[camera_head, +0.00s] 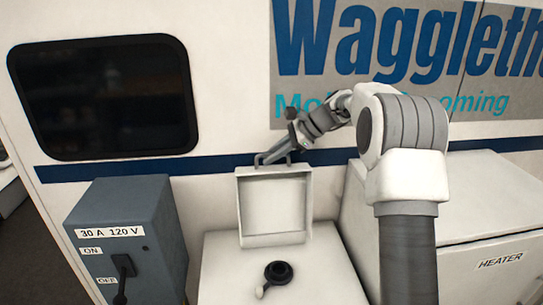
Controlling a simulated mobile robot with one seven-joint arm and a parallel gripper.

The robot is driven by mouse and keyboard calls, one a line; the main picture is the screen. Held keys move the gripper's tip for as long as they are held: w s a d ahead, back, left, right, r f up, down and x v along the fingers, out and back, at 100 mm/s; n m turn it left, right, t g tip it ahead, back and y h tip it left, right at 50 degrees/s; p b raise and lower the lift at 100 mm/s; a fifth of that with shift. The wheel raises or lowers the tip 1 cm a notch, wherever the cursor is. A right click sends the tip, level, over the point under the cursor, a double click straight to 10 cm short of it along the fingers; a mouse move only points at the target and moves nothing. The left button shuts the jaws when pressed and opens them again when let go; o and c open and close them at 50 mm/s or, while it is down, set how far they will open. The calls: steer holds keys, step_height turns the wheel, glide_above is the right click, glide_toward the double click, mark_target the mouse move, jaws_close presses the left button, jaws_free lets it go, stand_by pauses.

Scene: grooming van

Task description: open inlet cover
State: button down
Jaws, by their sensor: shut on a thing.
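The inlet cover (273,206) is a shallow, pale square lid with a raised rim. It stands upright against the van side, its hollow inner face toward me. Below and in front of it, a round black inlet (278,271) with a small pale piece at its lower left sits uncovered on a white top. My gripper (273,157) is at the cover's upper edge, shut on the grey handle there. The fingertips are small and partly merge with the handle in this view.
A blue-grey switch box (126,240) marked 30 A 120 V, with a black lever (123,271), stands at the left. A white heater cabinet (470,225) is at the right, beside my arm. The white top (320,275) around the inlet is otherwise clear.

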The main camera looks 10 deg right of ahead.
steer(key=c, duration=0.9)
jaws_free()
steer(key=shift+d, duration=0.1)
steer(key=b+v, duration=0.1)
steer(key=v, duration=1.6)
steer(key=shift+r, duration=0.25)
